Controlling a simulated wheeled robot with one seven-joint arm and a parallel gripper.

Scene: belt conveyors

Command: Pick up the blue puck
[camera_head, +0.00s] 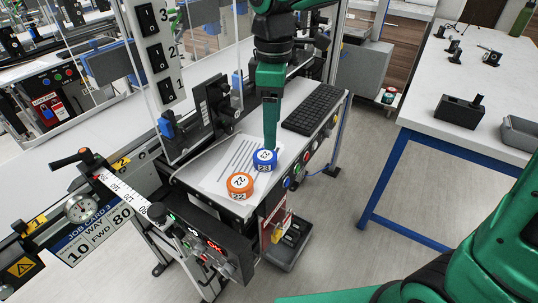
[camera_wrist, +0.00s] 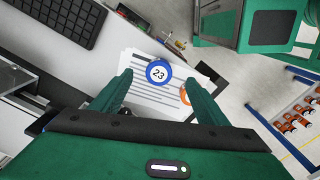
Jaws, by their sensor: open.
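The blue puck (camera_head: 265,160) has a white top marked 23 and sits on printed paper sheets on the small console shelf. It also shows in the wrist view (camera_wrist: 159,72), just beyond and between the fingertips. My gripper (camera_head: 270,142) points down over the puck in the head view, and its fingers hide part of the puck's far side. In the wrist view the two green fingers (camera_wrist: 161,85) are spread wide with nothing held between them. I cannot tell whether a finger touches the puck.
An orange puck (camera_head: 240,185) marked 22 stands close beside the blue one, nearer the shelf's front left. A black keyboard (camera_head: 314,109) lies to the right on the shelf. A white table (camera_head: 480,90) is at the right, with floor between.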

